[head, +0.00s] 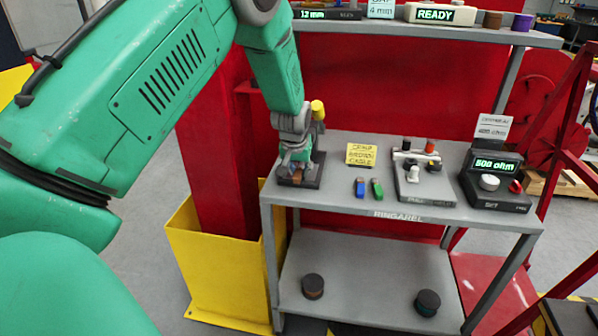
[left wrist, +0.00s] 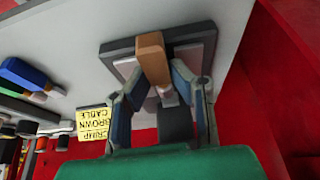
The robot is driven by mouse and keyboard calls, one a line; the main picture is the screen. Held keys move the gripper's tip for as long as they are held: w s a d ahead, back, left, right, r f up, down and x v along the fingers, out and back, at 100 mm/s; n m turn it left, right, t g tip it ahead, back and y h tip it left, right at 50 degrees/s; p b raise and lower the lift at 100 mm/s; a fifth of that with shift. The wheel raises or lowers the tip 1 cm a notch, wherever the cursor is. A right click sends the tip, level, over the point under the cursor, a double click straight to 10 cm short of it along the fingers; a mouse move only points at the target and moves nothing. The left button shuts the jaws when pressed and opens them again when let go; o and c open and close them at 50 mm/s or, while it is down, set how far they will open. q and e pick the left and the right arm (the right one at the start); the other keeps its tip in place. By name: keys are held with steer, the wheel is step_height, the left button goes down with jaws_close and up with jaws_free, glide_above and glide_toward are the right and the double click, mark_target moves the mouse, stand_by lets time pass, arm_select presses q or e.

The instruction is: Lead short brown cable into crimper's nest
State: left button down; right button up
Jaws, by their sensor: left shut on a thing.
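My left gripper (head: 297,155) reaches down from above onto the crimper (head: 313,183) at the left end of the table. In the left wrist view the gripper (left wrist: 160,80) has its two fingers shut on the short brown cable (left wrist: 151,55), a brown block-like piece. The cable lies over the crimper's dark base and light plate (left wrist: 205,50). The gripper hides much of the crimper's middle, so I cannot tell whether the cable is seated in the nest. A yellow-topped lever (head: 318,110) stands beside the gripper. My right gripper is in neither view.
A yellow note (head: 361,154) reads to crimp the brown cable. Blue (head: 360,187) and green (head: 377,188) pieces lie on the grey table (head: 340,205). A clamp fixture (head: 411,183) and a 500 ohm meter (head: 495,180) stand to the right. A red post (head: 215,150) stands close on the left.

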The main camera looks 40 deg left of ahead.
mark_target(300, 167)
arm_select(q)
steer(key=shift+w+a+f, duration=0.1)
steer(key=shift+w, duration=0.1)
steer(key=shift+w+a, duration=0.15)
steer(key=shift+w, duration=0.1)
steer(key=shift+w+a+f, duration=0.2)
steer(key=shift+w+a, duration=0.1)
steer(key=shift+w, duration=0.2)
steer(key=c, duration=1.3)
jaws_free()
steer(key=shift+c, duration=0.2)
steer(key=v, duration=0.5)
steer(key=shift+s+r, duration=0.1)
steer(key=shift+r, duration=0.05)
steer(key=s+d, duration=0.6)
steer(key=s, duration=0.4)
steer(key=shift+d, duration=0.1)
